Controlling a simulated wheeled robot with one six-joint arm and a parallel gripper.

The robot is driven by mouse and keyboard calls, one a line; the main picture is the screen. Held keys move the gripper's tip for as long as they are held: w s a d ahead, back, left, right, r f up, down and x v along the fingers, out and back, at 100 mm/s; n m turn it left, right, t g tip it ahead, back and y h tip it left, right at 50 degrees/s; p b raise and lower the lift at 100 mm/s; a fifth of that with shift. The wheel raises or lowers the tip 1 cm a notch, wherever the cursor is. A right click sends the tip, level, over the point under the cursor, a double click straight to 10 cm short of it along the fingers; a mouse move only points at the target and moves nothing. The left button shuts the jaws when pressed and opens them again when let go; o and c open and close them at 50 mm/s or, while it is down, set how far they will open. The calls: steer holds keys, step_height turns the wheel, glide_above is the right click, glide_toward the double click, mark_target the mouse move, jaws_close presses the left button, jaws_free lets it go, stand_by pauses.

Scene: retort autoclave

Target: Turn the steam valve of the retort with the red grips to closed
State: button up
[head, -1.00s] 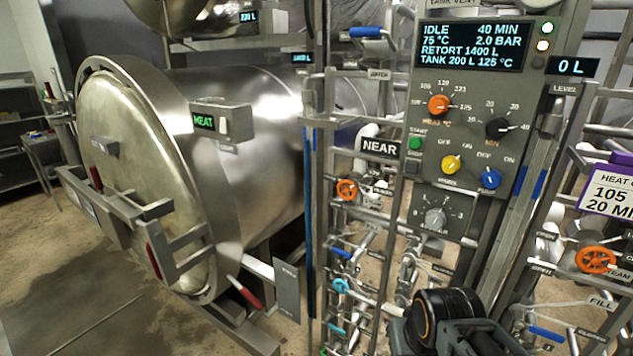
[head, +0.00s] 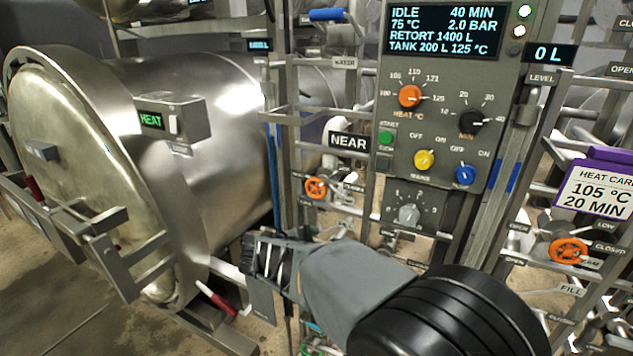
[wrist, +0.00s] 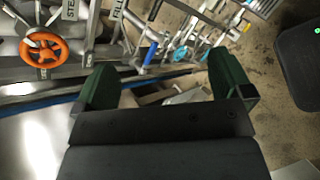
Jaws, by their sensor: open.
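The near retort (head: 225,130) is a steel drum at left with red grips (head: 217,300) by its round door. An orange handwheel (head: 316,187) sits on the pipe rack just right of it, under the NEAR sign (head: 349,141). Its label is too small to read surely. My gripper (head: 262,257) is open and empty, below and left of that wheel, in front of the rack. In the wrist view the open fingers (wrist: 165,78) have nothing between them. An orange wheel (wrist: 42,50) with a partly hidden label starting "STE" lies left of them, apart.
A control panel (head: 395,180) with knobs stands right of the wheel. Another orange handwheel (head: 568,250) is at far right, below a purple-topped heat card (head: 596,188). Rack pipes and blue-handled valves (wrist: 150,53) crowd the space near the fingers. Open floor shows at lower left.

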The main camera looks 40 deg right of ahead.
steer(key=w+d+r+n+t+h, duration=0.2)
steer(key=w+r+n+h, duration=0.1)
steer(key=w+n, duration=0.25)
steer(key=n+t+h, duration=0.2)
steer(key=n+t, duration=0.2)
steer(key=n, duration=0.2)
glide_toward(314, 188)
steer(key=p+x, duration=0.2)
steer(key=x, duration=0.4)
steer(key=p+x, duration=0.2)
steer(key=x, duration=0.4)
steer(key=shift+w+d+r, duration=0.15)
steer(key=shift+d, duration=0.2)
steer(key=c, duration=0.9)
